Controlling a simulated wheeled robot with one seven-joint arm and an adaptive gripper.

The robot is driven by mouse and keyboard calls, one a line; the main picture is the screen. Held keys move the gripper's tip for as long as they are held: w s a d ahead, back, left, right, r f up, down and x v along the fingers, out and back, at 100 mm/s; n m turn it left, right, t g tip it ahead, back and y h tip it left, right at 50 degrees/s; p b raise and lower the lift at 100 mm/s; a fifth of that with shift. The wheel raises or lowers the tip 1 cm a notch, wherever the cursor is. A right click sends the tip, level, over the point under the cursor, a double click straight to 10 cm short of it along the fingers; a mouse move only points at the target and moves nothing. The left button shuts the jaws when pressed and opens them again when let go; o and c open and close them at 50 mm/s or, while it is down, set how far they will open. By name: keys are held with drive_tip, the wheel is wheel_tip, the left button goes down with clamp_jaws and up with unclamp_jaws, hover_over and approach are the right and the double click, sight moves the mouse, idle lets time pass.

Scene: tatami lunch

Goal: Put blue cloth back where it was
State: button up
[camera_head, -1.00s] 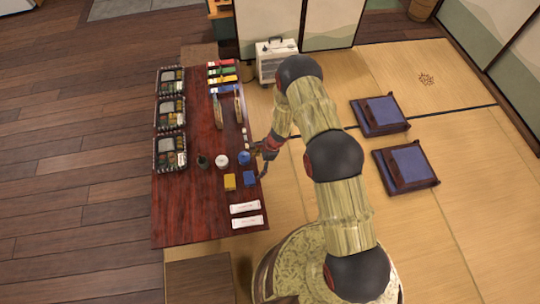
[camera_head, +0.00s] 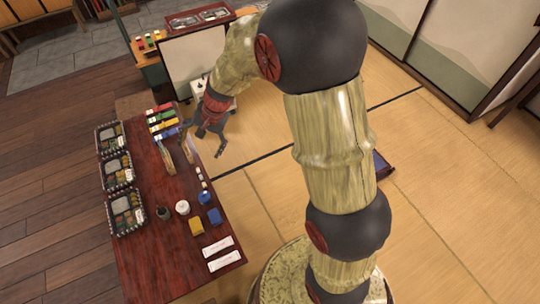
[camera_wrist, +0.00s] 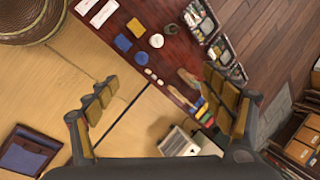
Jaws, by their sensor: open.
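A small blue folded cloth (camera_head: 214,216) lies flat near the right edge of the dark red table (camera_head: 165,255). It is beside a yellow folded cloth (camera_head: 196,227) and just below a round blue item (camera_head: 204,197). In the wrist view the blue cloth (camera_wrist: 122,42) also lies beside the yellow one (camera_wrist: 136,27). My gripper (camera_head: 203,140) is open and empty, raised near the table's far right part, well away from the cloth. Its spread fingers (camera_wrist: 160,98) show at both sides of the wrist view, with nothing between them.
Bento boxes (camera_head: 117,170) line the table's left side. Red, green, yellow and blue strips (camera_head: 163,123) lie at its far end. A white lidded cup (camera_head: 182,207) and two white packets (camera_head: 221,254) stand nearer. A white case (camera_wrist: 180,140) is on the tatami.

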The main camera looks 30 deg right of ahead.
drive_tip(key=s+d+r+n+t+h, duration=0.1)
drive_tip(key=s+d+r+n, duration=0.3)
drive_tip(key=s+r, duration=0.6)
drive_tip(key=s+d+r+n+t+h, duration=0.2)
drive_tip(key=s+d+r, duration=0.4)
drive_tip(key=s, duration=1.1)
wheel_tip(320, 180, up, 4)
drive_tip(key=n+h, duration=0.1)
drive_tip(key=n, duration=0.1)
drive_tip(key=shift+s+d+r+n, duration=0.15)
drive_tip(key=shift+s+r+n, duration=0.05)
drive_tip(key=shift+r+n, duration=0.1)
